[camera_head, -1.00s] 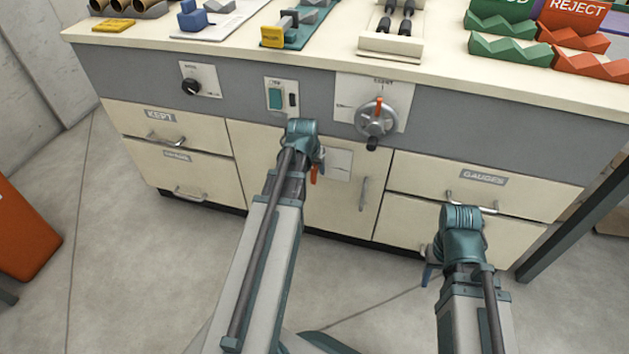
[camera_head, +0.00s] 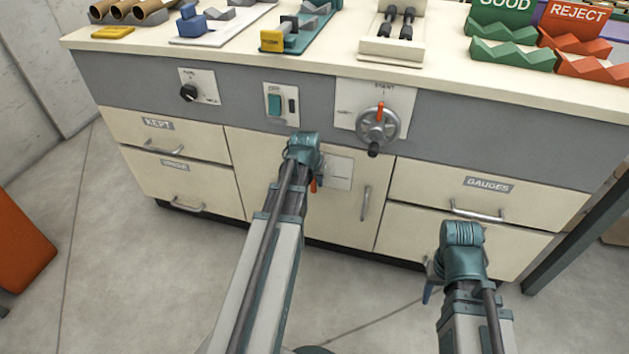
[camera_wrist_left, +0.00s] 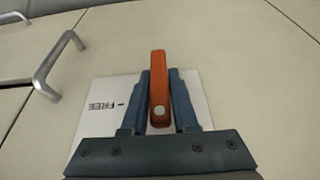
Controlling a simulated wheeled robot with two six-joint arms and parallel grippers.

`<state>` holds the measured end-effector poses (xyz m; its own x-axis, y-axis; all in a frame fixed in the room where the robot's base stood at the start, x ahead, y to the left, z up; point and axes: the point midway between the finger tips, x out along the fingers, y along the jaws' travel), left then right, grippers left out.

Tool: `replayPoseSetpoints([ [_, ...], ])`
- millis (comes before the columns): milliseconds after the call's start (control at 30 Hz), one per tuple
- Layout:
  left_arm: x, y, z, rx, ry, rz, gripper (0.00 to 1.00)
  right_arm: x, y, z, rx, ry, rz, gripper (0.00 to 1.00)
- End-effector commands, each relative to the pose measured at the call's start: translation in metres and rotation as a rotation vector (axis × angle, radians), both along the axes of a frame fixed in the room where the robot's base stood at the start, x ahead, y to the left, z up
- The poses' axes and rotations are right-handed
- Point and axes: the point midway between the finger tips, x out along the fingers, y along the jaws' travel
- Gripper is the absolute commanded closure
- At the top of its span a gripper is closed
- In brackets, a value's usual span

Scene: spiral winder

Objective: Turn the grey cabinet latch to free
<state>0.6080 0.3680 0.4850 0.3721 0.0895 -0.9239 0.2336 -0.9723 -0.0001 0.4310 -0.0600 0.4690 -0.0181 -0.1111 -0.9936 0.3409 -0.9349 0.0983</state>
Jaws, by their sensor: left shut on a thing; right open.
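The cabinet latch has an orange handle (camera_wrist_left: 158,88) on a white plate (camera_wrist_left: 195,92) marked FREE. In the left wrist view the handle stands nearly upright, with the FREE mark to its left. My left gripper (camera_wrist_left: 159,98) has one blue finger on each side of the handle and is shut on it. In the head view the left gripper (camera_head: 313,178) is at the door; it hides much of the latch, and an orange tip and the plate (camera_head: 340,173) show. My right gripper (camera_head: 428,288) is open in front of the right drawers, its fingers partly hidden.
The door handle (camera_head: 365,203) is right of the plate and also shows in the left wrist view (camera_wrist_left: 52,65). Above are a START handwheel (camera_head: 377,126), a green switch (camera_head: 275,105) and a black knob (camera_head: 189,92). Drawers flank the door. The floor in front is clear.

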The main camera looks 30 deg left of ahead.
Motion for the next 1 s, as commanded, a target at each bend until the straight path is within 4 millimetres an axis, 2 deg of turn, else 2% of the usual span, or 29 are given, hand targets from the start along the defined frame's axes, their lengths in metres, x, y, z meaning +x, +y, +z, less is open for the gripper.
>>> replayPoseSetpoints([
  [267,0.000,0.000,-0.001,0.024,0.006,0.000,1.00,0.000,0.000,-0.001,0.000,0.000,0.000,0.50],
  [467,0.000,-0.001,-0.002,0.121,0.028,-0.003,1.00,0.000,0.000,-0.004,0.000,0.000,-0.001,0.50],
  [767,0.000,-0.001,-0.005,0.382,0.091,-0.004,1.00,0.000,0.000,-0.021,0.000,0.000,-0.004,0.50],
  [1000,0.000,0.001,-0.007,0.604,0.144,-0.002,1.00,0.000,0.000,-0.045,0.000,-0.001,-0.010,0.50],
])
